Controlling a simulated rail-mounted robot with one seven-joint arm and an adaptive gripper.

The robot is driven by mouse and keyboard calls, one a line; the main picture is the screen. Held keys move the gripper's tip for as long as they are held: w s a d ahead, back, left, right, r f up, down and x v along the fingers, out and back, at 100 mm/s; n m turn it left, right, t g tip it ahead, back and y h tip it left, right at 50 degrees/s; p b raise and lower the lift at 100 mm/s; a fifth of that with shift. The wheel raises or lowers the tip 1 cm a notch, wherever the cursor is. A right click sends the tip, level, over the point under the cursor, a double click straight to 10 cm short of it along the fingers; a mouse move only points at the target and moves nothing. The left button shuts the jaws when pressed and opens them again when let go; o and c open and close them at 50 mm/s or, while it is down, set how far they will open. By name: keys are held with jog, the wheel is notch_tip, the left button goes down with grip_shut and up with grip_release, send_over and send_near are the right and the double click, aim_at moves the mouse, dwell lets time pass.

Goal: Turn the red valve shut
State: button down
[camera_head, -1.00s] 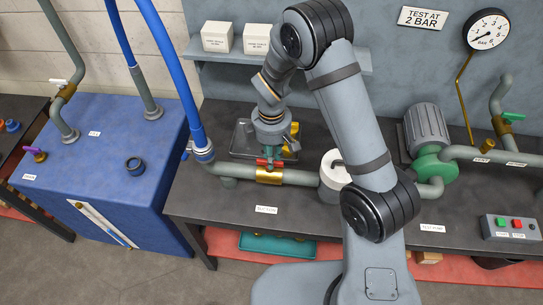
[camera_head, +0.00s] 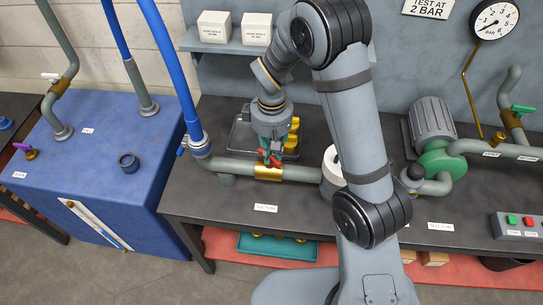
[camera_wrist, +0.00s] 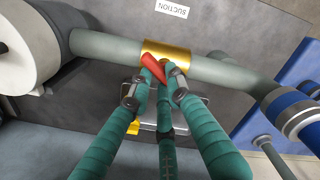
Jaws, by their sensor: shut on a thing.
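The red valve handle (camera_wrist: 153,66) sits on a brass valve body (camera_wrist: 168,48) in the grey suction pipe (camera_wrist: 105,45). In the head view the handle (camera_head: 275,160) shows just above the brass body (camera_head: 268,173). My gripper (camera_wrist: 158,78), with teal fingers, is shut on the handle, a finger on each side of it. In the wrist view the handle lies slantwise to the pipe, neither along it nor square across. My gripper (camera_head: 269,150) reaches down from above in the head view. The fingers hide part of the handle.
A tray with yellow pieces (camera_head: 291,140) stands right behind the valve. A blue hose (camera_head: 181,75) joins the pipe at left. A white round part (camera_head: 332,165) and the green-ended pump (camera_head: 438,160) are to the right. The bench front is clear.

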aim_at(271, 157)
jog(key=m+b, duration=0.4)
jog(key=m, duration=0.2)
jog(key=shift+s+f, duration=0.15)
jog(key=shift+s+a+m+b, duration=0.15)
jog(key=shift+m+b, duration=1.5)
jog(key=shift+m, duration=0.85)
jog(key=shift+r, duration=0.2)
jog(key=c, duration=1.6)
grip_release()
notch_tip(271, 157, up, 12)
